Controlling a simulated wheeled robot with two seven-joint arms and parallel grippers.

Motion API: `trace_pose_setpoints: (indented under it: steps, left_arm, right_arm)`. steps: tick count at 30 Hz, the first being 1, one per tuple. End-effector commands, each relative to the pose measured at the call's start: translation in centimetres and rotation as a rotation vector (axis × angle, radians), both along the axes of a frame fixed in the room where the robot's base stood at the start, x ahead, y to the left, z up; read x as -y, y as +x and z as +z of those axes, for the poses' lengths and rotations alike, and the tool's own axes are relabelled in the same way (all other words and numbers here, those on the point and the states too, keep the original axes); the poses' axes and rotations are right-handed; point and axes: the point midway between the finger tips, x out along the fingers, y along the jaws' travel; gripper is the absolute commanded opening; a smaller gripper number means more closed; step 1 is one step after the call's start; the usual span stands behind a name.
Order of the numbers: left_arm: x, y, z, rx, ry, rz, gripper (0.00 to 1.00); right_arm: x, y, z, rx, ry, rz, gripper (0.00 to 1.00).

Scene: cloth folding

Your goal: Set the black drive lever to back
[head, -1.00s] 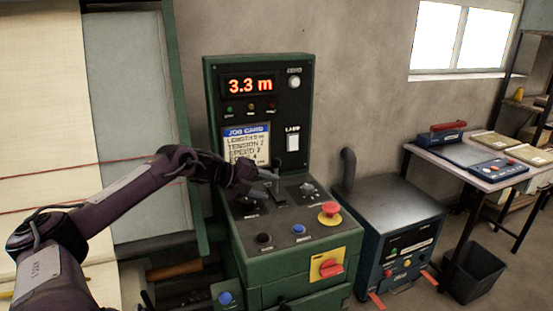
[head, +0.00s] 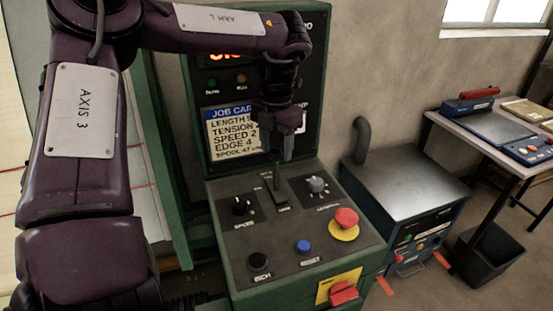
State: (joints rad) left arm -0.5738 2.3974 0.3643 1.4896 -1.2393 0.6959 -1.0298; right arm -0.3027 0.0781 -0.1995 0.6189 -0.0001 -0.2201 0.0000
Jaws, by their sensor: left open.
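The black drive lever (head: 277,180) stands up from a slot on the sloped top of the green control console (head: 225,262). My left gripper (head: 278,152) points down from above, its jaws open, with its fingertips at about the height of the lever's top. The lever's upper end lies close to the fingers; I cannot tell whether they touch it. My right gripper is not in view.
A black knob (head: 241,206), a grey knob (head: 316,186), a blue button (head: 303,246) and a red emergency button (head: 345,218) surround the lever. The job card (head: 231,133) is behind, partly covered by my arm. A dark cabinet (head: 408,185) stands at right.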

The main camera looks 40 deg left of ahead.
Motion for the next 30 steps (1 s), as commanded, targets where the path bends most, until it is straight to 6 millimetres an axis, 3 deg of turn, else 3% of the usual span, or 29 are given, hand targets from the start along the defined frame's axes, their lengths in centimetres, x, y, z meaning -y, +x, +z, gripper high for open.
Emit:
trace_pose_setpoints:
  steps: [9, 21, 30]
  left_arm:
    - [0.0, 0.0, -4.7, -0.001, -0.002, -0.001, 0.51]
    - [0.0, 0.0, -5.7, 0.002, -0.001, 0.001, 0.51]
    - [0.0, 0.0, -5.7, 0.003, -0.001, 0.001, 0.12]
  right_arm:
    - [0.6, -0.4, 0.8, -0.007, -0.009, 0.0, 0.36]
    - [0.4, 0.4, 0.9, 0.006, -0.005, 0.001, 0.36]
    - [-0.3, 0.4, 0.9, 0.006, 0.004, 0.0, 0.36]
